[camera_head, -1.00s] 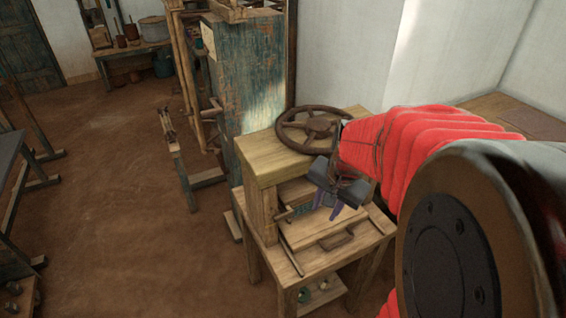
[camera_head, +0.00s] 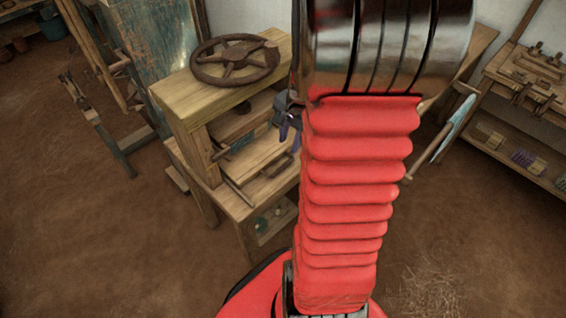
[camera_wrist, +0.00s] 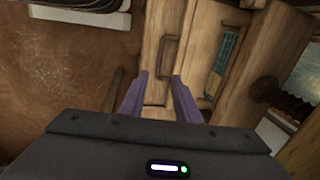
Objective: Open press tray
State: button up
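The press (camera_head: 178,100) is a wooden stand with a dark handwheel (camera_head: 236,60) on top. Its press tray (camera_head: 247,160) is a flat wooden board under the top beam, with a dark handle (camera_head: 278,166) near its front edge. My gripper (camera_head: 288,130) is above the right side of the tray, partly hidden by my red-sleeved arm. In the wrist view, the purple fingers of my gripper (camera_wrist: 160,77) are spread and empty. The handle (camera_wrist: 161,57) shows ahead of the gap between them, and I cannot tell the remaining distance.
A thin rod (camera_head: 238,193) lies beside the tray at the left. A lower shelf (camera_head: 272,222) holds small items. A bench with shelves (camera_head: 515,135) stands at the right, and loose straw (camera_head: 430,285) lies on the floor.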

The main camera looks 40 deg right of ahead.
aim_at(283, 167)
jog(key=shift+w+f, duration=0.4)
jog(key=shift+f, duration=1.8)
jog(key=shift+w+f, duration=0.4)
jog(key=shift+f, duration=1.8)
jog(key=shift+w+f, duration=0.4)
jog(key=shift+f, duration=1.8)
jog(key=shift+c, duration=0.5)
grip_shut()
